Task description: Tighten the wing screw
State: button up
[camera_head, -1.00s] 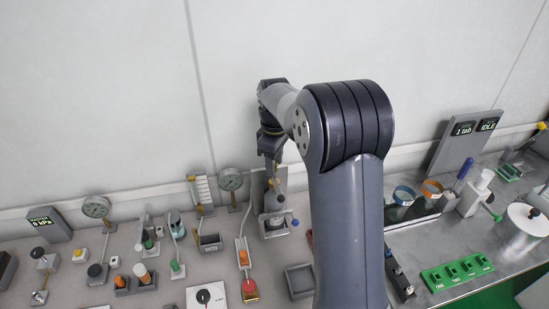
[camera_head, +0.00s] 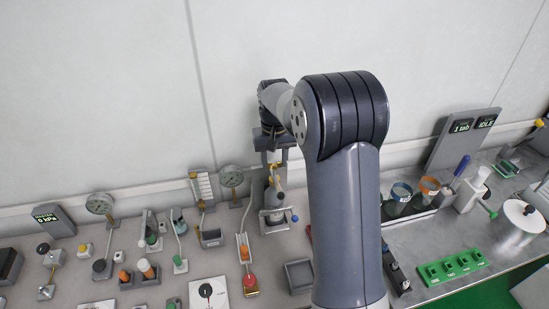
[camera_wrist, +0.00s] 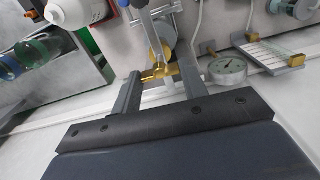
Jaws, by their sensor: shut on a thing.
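The wing screw (camera_wrist: 158,73) is a small brass piece in the wrist view. It sits between the two fingers of my gripper (camera_wrist: 161,70), which is shut on it. In the head view my gripper (camera_head: 272,158) is at the top of a small upright fixture (camera_head: 272,205) near the wall. The screw itself is too small there to tell apart from the fixture's brass parts.
A dial gauge (camera_wrist: 227,70) stands close to the right finger in the wrist view. In the head view, another gauge (camera_head: 232,176) and a grey tray (camera_head: 299,276) are near the fixture. A green block (camera_head: 456,267) lies on the right bench. The wall is close behind.

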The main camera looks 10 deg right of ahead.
jog(key=m, duration=0.7)
jog(key=shift+r+p, duration=0.1)
jog(key=shift+p, duration=0.25)
jog(key=m, duration=0.7)
jog(key=shift+m, duration=0.3)
jog(key=m, duration=0.3)
jog(key=shift+m, duration=0.3)
jog(key=m, duration=0.3)
jog(key=shift+m+p, duration=0.3)
jog(key=shift+m, duration=0.1)
jog(key=m, duration=0.6)
jog(key=shift+m, duration=0.3)
jog(key=o, duration=1)
